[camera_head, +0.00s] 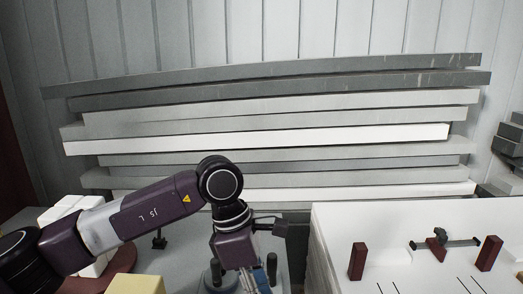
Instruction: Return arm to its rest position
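My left arm (150,210) comes in from the left, bends at a round joint, and its wrist (236,250) points down at the bottom middle. The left gripper's fingertips are not visible; only a small blue-grey part shows at the bottom edge beside the wrist. Whether the gripper is open or holds anything cannot be told. My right arm and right gripper are not in view.
Grey and white boards (270,140) are stacked behind the arm. A white-topped table (335,225) at right carries dark red blocks (357,261) and a small clamp-like fixture (438,243). White blocks (62,210) and a yellow block (135,284) lie at left.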

